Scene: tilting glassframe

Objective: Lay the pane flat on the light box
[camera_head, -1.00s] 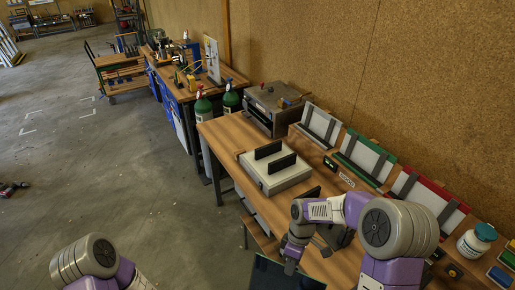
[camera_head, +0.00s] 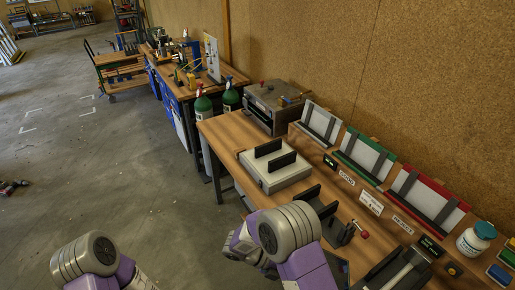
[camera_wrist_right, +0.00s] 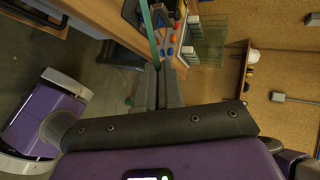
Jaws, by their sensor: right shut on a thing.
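The pane shows edge-on as a thin green strip (camera_wrist_right: 150,35) in the right wrist view. My right gripper (camera_wrist_right: 158,66) is shut on its near end. In the head view my right arm hides that gripper and the pane. A pale, low box (camera_head: 275,186) with two upright black bars on top stands on the bench; it looks like the light box. Nothing else lies on it. My left arm shows at the lower left of the head view, but its gripper is out of the picture.
Racks with a white panel (camera_head: 321,122), a green frame (camera_head: 364,156) and a red frame (camera_head: 428,196) line the wall. A black fixture with a red knob (camera_head: 362,234) stands near my right arm. A white bottle (camera_head: 474,240) is at right. A grey metal case (camera_head: 275,104) is behind the box.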

